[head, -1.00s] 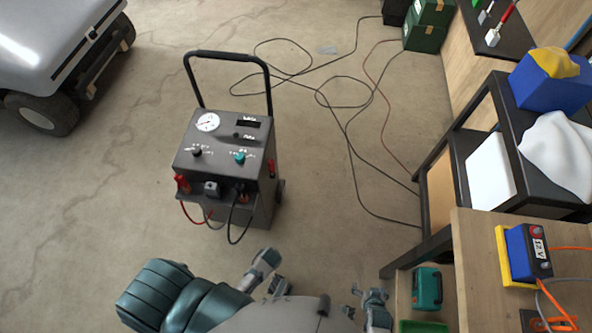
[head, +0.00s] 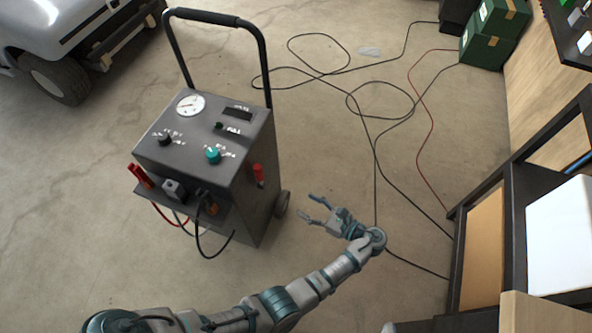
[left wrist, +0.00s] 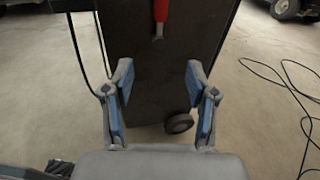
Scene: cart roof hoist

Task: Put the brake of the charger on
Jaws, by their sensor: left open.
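The charger (head: 200,145) is a dark grey wheeled cabinet with a tall black handle, a dial and knobs on its sloped top. A red-handled lever (head: 258,174), which looks like the brake, sits on its right side, pointing up. In the left wrist view the red lever (left wrist: 160,14) is at the top centre on the dark side panel (left wrist: 150,65). My left gripper (head: 310,208) is open and empty, right of the charger and apart from it. In the left wrist view its open fingers (left wrist: 159,85) frame the panel, below the lever. My right gripper is out of view.
A charger wheel (head: 282,204) stands near my left gripper. Black cables (head: 376,150) and a red one lie on the floor at the right. A dark-framed shelf (head: 510,220) stands at the right edge, a cart (head: 70,45) at the upper left.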

